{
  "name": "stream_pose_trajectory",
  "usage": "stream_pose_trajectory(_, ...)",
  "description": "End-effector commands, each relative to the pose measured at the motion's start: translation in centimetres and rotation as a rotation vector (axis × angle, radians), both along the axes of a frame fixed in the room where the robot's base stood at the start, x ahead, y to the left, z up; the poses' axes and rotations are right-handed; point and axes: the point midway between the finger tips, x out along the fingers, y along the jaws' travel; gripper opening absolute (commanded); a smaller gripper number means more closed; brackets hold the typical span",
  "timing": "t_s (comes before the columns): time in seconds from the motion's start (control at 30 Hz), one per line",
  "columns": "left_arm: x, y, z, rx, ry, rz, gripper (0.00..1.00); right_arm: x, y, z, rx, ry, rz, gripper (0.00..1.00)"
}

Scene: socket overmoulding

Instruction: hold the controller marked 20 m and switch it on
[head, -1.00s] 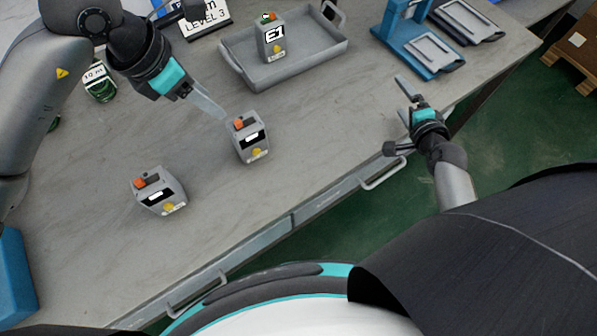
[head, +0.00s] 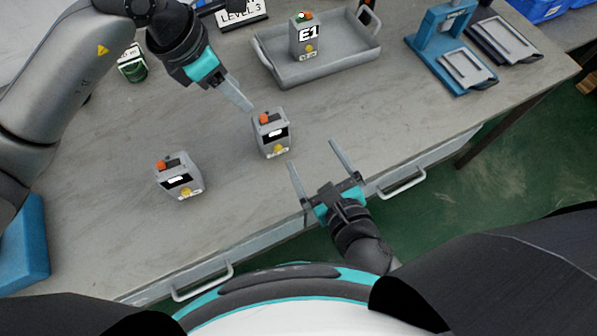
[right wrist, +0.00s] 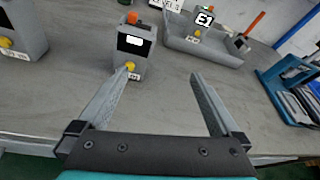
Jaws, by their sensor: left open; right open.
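Two grey controllers, each with an orange top button, a display and a yellow front knob, stand upright on the table. One controller (head: 270,146) is mid-table; the other (head: 187,190) is further left. Their small labels are too blurred to read, so I cannot tell which is marked 20 m. My left gripper (head: 247,105) is open, just behind and left of the middle controller, its fingers overlapping side-on. My right gripper (head: 312,154) is open and empty at the front edge, right of that controller. In the right wrist view the middle controller (right wrist: 118,62) stands beyond my left-hand finger.
A grey tray (head: 335,72) holds a box marked E1 (head: 302,42) at the back. A blue stand (head: 425,45) is at the back right. Table is clear between controllers and tray.

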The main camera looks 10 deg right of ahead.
Motion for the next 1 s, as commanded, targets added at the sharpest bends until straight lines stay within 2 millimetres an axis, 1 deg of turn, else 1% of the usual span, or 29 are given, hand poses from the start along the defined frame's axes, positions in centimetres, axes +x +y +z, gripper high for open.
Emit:
stream_pose_trajectory(0.03,0.0,0.0,0.0,0.000,0.000,0.000,0.50,-0.7,1.0,0.0,0.053,0.028,-0.002,1.00)
stream_pose_trajectory(0.13,0.0,0.0,0.0,0.000,0.000,0.000,0.50,-1.8,2.4,0.1,0.137,0.075,-0.007,1.00)
stream_pose_trajectory(0.27,0.0,0.0,0.0,0.000,0.000,0.000,0.50,-2.5,3.4,0.0,0.195,0.111,-0.011,1.00)
stream_pose_trajectory(0.37,0.0,0.0,0.0,0.000,0.000,0.000,0.50,-2.4,3.7,-0.1,0.210,0.119,-0.011,1.00)
stream_pose_trajectory(0.47,0.0,0.0,0.0,0.000,0.000,0.000,0.50,-1.6,4.0,-0.4,0.212,0.118,-0.012,1.00)
stream_pose_trajectory(0.57,0.0,0.0,0.0,0.000,0.000,0.000,0.50,-0.4,4.3,-0.8,0.211,0.117,-0.011,1.00)
stream_pose_trajectory(1.0,0.0,0.0,0.0,0.000,0.000,0.000,0.50,6.3,6.1,-3.7,0.209,0.116,-0.011,1.00)
